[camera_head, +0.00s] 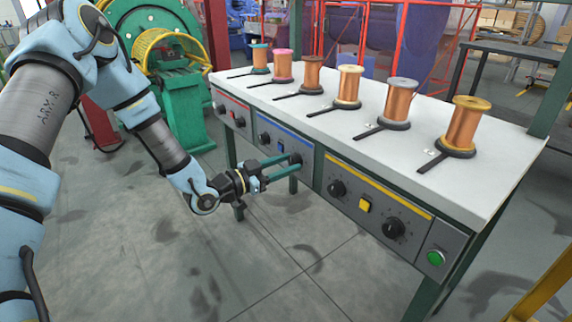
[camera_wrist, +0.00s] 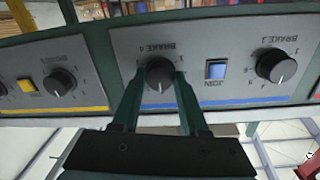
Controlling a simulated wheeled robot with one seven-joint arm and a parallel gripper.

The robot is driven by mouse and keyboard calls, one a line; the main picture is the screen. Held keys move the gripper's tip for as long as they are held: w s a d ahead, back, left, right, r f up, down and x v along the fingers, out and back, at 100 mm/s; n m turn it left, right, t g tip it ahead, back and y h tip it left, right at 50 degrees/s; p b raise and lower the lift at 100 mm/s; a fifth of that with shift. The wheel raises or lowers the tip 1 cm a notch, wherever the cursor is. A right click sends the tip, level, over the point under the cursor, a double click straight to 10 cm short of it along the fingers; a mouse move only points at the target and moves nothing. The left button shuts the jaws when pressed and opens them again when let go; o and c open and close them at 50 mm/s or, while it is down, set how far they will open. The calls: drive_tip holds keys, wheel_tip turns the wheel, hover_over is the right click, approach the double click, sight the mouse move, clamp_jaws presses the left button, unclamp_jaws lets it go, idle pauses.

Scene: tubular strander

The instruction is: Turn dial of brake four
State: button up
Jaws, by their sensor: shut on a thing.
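The brake four dial (camera_wrist: 160,73) is a black round knob with a white pointer line on the grey panel with the blue stripe. The wrist view shows it upside down, with its label and scale marks around it. My gripper (camera_wrist: 158,82) has its two green fingers on either side of the dial and is shut on it. In the head view my gripper (camera_head: 288,164) reaches the right-hand knob of the blue-striped panel, and the fingers partly hide the knob.
A blue button (camera_wrist: 215,71) and another black dial (camera_wrist: 276,66) share this panel. The yellow-striped panel (camera_head: 345,188) beside it has two dials and a yellow button. A green button (camera_head: 435,257) sits at the bench end. Several copper spools (camera_head: 403,103) stand on the white top.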

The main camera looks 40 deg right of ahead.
drive_tip(key=shift+n, duration=0.3)
clamp_jaws()
drive_tip(key=n, duration=0.2)
drive_tip(key=shift+n, duration=0.4)
drive_tip(key=n+p, duration=0.1)
drive_tip(key=n, duration=0.3)
drive_tip(key=shift+n, duration=0.4)
drive_tip(key=n, duration=0.4)
drive_tip(key=shift+p, duration=0.35)
drive_tip(key=shift+s+n+t+h, duration=0.1)
drive_tip(key=shift+n+t+h, duration=0.2)
drive_tip(key=shift+n, duration=1.6)
drive_tip(key=shift+f, duration=0.1)
drive_tip(key=o, duration=1.1)
unclamp_jaws()
